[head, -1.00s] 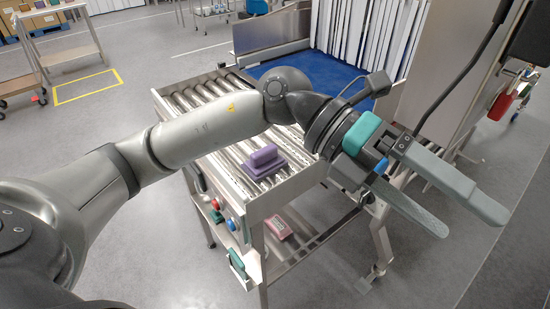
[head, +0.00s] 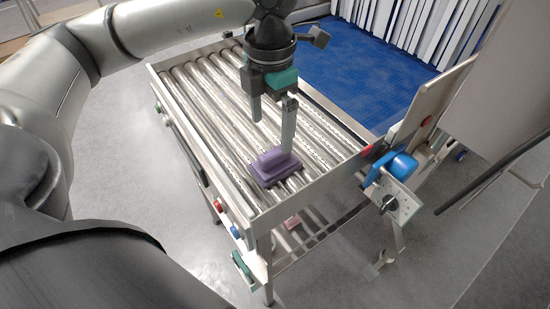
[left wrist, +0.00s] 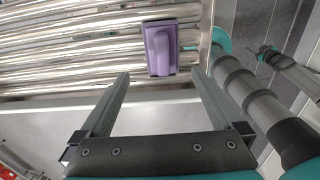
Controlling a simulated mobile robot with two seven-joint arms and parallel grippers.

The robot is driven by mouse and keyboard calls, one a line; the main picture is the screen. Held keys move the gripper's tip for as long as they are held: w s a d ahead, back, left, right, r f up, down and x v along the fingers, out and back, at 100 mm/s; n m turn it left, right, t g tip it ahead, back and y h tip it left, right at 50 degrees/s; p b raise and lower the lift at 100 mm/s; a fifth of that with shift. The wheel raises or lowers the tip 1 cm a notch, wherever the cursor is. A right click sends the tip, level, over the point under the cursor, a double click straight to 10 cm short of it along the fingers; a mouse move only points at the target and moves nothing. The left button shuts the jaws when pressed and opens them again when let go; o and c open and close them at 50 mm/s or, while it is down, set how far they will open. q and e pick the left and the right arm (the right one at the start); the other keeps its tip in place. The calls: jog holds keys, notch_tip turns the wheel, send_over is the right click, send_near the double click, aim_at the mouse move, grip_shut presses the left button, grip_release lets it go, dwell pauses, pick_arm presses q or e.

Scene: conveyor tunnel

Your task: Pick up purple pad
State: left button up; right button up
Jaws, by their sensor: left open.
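The purple pad (head: 275,167) lies flat on the metal rollers near the front end of the conveyor, with its raised handle on top. It also shows in the left wrist view (left wrist: 160,48), ahead of and between the fingertips. My left gripper (head: 272,137) points down over the rollers just behind the pad. Its two fingers are spread and nothing is between them. In the head view one fingertip is close to the pad's far edge; whether they touch I cannot tell. In the left wrist view the open fingers (left wrist: 160,82) stop short of the pad. My right gripper does not show.
The roller conveyor (head: 188,125) has raised metal side rails. A blue belt (head: 345,75) leads to white strip curtains (head: 400,30). A blue motor-like part and control box (head: 400,197) stand at the right. A pink item (head: 292,222) lies on the lower shelf.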

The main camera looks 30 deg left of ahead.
aim_at(275, 151)
pick_arm(q)
notch_tip(275, 151, down, 4)
jog(key=shift+f, duration=0.1)
jog(key=shift+d+f, duration=0.1)
jog(key=shift+f, duration=0.3)
jog(key=shift+w+d+f, duration=0.1)
jog(key=shift+f, duration=1.1)
jog(key=shift+w+d+f, duration=0.1)
jog(key=shift+f, duration=1.05)
jog(key=c, duration=1.2)
notch_tip(275, 151, up, 20)
jog(key=p, duration=0.1)
